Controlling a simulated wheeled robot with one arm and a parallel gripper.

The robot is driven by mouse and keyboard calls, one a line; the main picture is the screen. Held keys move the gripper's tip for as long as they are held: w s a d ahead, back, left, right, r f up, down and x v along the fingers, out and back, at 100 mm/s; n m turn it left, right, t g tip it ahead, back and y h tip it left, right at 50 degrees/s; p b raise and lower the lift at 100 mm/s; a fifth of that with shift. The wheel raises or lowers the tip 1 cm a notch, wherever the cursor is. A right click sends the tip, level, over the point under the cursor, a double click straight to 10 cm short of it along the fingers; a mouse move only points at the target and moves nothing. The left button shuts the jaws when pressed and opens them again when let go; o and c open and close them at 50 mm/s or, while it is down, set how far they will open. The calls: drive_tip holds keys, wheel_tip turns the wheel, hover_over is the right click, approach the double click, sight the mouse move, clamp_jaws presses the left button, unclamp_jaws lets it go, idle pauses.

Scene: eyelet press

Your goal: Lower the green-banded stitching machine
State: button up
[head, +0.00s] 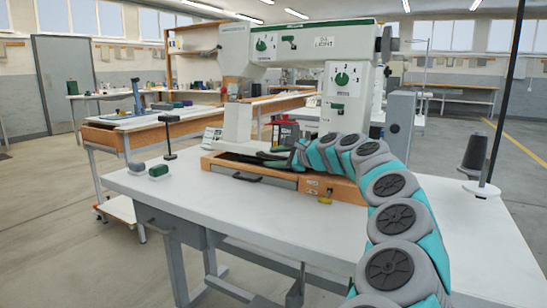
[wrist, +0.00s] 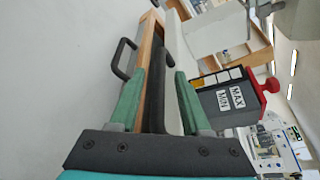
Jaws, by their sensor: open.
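The green-banded stitching machine (head: 325,42) stands on the table, a large white body with a green strip along its upper arm and green dials. Its arm is level, high above an orange wooden base (head: 250,173) with a dark handle. My gripper (head: 275,157) is low at the base, under the machine's arm, with its fingers pointing left. In the wrist view, the two green fingers of my gripper (wrist: 160,72) are apart. The wooden base (wrist: 147,40) and a dark strip show between and beyond them. I cannot tell whether a finger touches the base.
A dark box with a red knob and MAX and MIN labels (wrist: 230,100) is close to the right finger. On the table (head: 150,195) are a small green-topped block (head: 158,171), a black stand (head: 169,145) and a thread cone (head: 475,152). The table's front left is clear.

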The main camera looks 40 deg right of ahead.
drive_tip(key=shift+w, duration=0.15)
drive_tip(key=shift+c, duration=0.3)
clamp_jaws()
drive_tip(key=shift+f, duration=0.1)
idle(1.0)
